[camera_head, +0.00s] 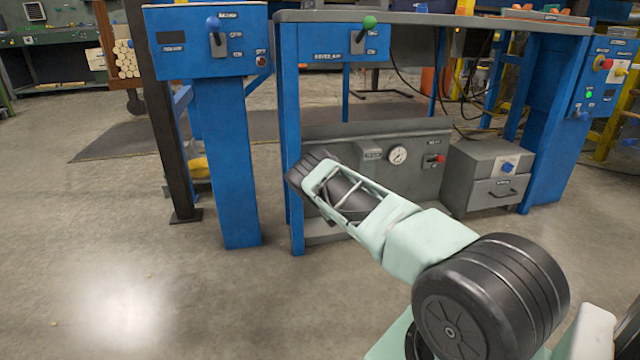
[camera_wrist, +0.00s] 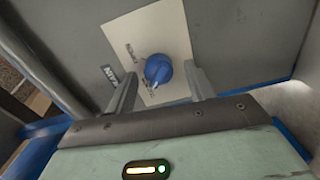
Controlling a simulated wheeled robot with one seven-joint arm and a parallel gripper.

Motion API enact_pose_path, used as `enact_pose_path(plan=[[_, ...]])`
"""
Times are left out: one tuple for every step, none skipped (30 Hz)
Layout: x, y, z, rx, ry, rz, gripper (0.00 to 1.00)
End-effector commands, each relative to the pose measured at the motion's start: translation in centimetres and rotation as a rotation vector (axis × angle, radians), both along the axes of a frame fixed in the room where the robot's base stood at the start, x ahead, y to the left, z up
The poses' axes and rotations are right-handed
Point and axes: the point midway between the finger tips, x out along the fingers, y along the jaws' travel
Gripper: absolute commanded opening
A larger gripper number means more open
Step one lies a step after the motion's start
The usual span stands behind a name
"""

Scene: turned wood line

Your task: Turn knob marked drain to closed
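In the wrist view a round blue knob (camera_wrist: 158,69) sits on a cream plate (camera_wrist: 165,35) fixed to a grey panel. My gripper (camera_wrist: 161,74) is open, with one finger on each side of the knob and visible gaps; I see no contact. In the head view the dark end of my arm points to the far left, and my fingers and this knob are hidden there.
The head view shows a blue pedestal (camera_head: 224,150) with a blue-tipped lever (camera_head: 213,26), a green-tipped lever (camera_head: 369,22) on the bench frame, and a grey unit with a gauge (camera_head: 397,155). A grey cabinet (camera_head: 475,165) carries another blue knob (camera_head: 508,166).

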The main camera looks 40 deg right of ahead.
Motion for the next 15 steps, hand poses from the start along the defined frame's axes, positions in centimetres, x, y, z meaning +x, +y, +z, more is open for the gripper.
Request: enact_pose_path(plan=[[0.0,0.0,0.0,-0.001,-0.001,0.000,0.54],[0.0,0.0,0.1,0.000,-0.001,0.000,0.54],[0.0,0.0,0.1,0.000,-0.001,0.000,0.54],[0.0,0.0,0.1,0.000,-0.001,0.000,0.54],[0.0,0.0,0.1,0.000,-0.001,0.000,0.54],[-0.1,0.1,0.1,0.000,-0.001,0.000,0.54],[-0.2,0.2,0.2,0.001,-0.001,0.000,0.54],[-0.4,0.2,0.2,0.001,0.000,0.000,0.54],[-0.7,0.4,0.3,0.001,0.000,0.000,0.54],[-1.0,0.6,0.4,0.001,0.000,0.000,0.54],[-1.3,0.8,0.4,0.002,0.001,-0.001,0.54],[-1.9,1.2,0.5,0.002,0.001,0.000,0.54],[-2.4,1.5,0.6,0.002,0.003,-0.001,0.54],[-2.9,1.9,0.7,0.002,0.003,0.000,0.54],[-3.7,2.3,0.7,0.002,0.002,-0.001,0.54]])
